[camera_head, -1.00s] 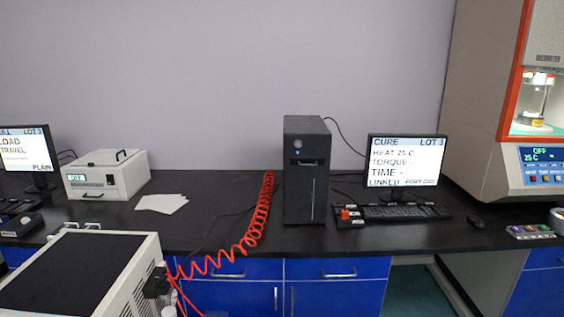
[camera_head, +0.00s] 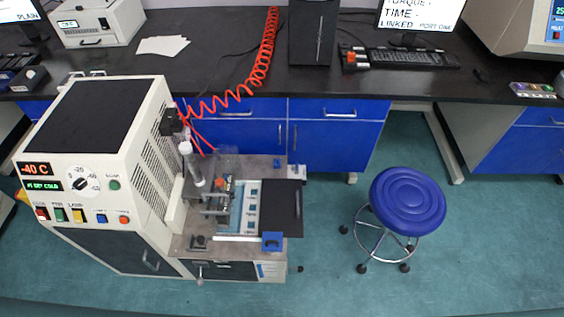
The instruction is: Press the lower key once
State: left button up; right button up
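A white cabinet machine (camera_head: 100,160) with a dark top stands at the left, its front panel facing me. A row of coloured keys runs along the panel: red (camera_head: 41,213), green (camera_head: 60,215), yellow (camera_head: 78,215), blue (camera_head: 101,218) and orange (camera_head: 124,219). Their small labels are too blurred to tell surely which key is the lower key. A display (camera_head: 36,169) above reads -40 C, and a green one (camera_head: 43,185) seems to end in COLD. A dial (camera_head: 80,184) sits beside them. Neither of my grippers is in view.
A fixture bench (camera_head: 215,247) with a clamp and tray adjoins the machine's right side. A blue stool (camera_head: 407,200) stands at the right. A red coiled hose (camera_head: 260,75) hangs from the black counter (camera_head: 225,60). The teal floor (camera_head: 330,275) between bench and stool is clear.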

aim_at(100, 220)
jog(key=u, duration=1.7)
